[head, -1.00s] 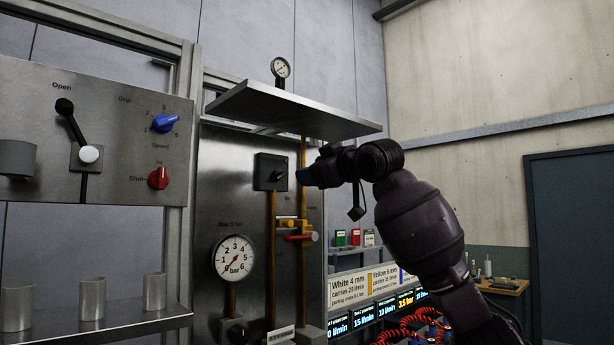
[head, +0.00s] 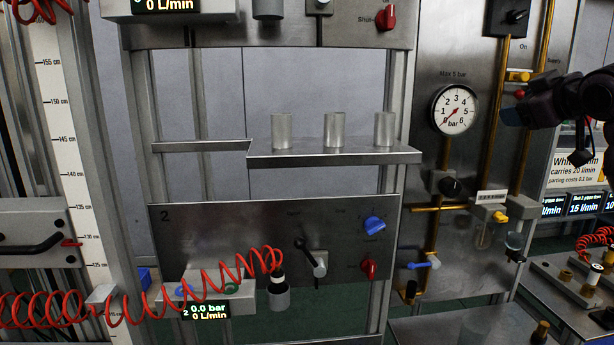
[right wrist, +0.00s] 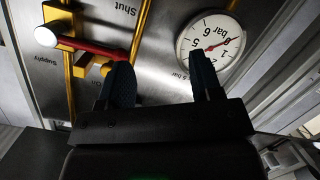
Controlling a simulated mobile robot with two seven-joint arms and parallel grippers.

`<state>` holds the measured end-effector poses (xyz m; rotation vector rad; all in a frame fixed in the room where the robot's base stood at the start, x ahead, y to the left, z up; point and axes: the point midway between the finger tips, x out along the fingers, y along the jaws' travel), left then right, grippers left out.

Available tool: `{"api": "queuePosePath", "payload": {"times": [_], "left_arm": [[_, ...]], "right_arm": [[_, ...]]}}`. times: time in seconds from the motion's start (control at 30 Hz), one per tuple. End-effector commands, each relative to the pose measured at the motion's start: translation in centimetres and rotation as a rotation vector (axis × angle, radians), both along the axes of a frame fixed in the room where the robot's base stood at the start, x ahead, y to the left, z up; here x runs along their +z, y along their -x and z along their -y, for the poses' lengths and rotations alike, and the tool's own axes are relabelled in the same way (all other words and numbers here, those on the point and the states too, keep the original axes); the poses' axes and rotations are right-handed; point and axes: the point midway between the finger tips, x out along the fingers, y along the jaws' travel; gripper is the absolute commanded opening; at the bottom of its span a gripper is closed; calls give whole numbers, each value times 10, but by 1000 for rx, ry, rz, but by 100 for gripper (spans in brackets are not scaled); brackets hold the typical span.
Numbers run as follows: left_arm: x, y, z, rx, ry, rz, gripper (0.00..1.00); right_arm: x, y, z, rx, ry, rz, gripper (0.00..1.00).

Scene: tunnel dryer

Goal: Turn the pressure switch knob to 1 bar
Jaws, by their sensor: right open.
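A black knob (head: 517,16) on a dark square box sits at the top of the steel panel in the head view. A second black knob (head: 451,187) is below the round gauge. I cannot tell from lettering which is the pressure switch. The gauge (head: 455,109) has its needle at the low end, near zero; it also shows upside down in the wrist view (right wrist: 209,45). My right gripper (head: 512,103) is in front of the panel, right of the gauge and below the upper knob. In the wrist view its fingers (right wrist: 163,78) are apart with nothing between them. My left gripper is out of view.
Yellow pipes (head: 488,100) run up the panel. A red lever (right wrist: 90,46) with a white end is close to the fingers in the wrist view. A shelf (head: 340,158) with metal cups is left. Coiled red hoses (head: 130,300) hang at lower left.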

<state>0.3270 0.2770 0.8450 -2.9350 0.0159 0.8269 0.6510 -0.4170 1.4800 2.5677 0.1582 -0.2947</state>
Motion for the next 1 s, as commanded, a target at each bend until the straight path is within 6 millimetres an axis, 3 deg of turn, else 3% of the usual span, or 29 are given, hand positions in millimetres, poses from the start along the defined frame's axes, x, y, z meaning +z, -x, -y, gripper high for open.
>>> {"api": "queuePosePath", "payload": {"times": [0.03,0.27,0.5,0.7,0.9,1.0], "left_arm": [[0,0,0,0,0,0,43],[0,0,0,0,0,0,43],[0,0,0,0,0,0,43],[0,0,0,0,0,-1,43],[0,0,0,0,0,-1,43],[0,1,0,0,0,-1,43]], "right_arm": [[-35,-3,-6,-1,0,-47,59],[-174,10,-30,-22,-5,-228,59],[-310,61,-56,-59,-34,-414,59],[-400,126,-79,-106,-80,-555,59],[-466,202,-100,-176,-140,-685,59],[-489,242,-110,-221,-175,-746,59]]}}
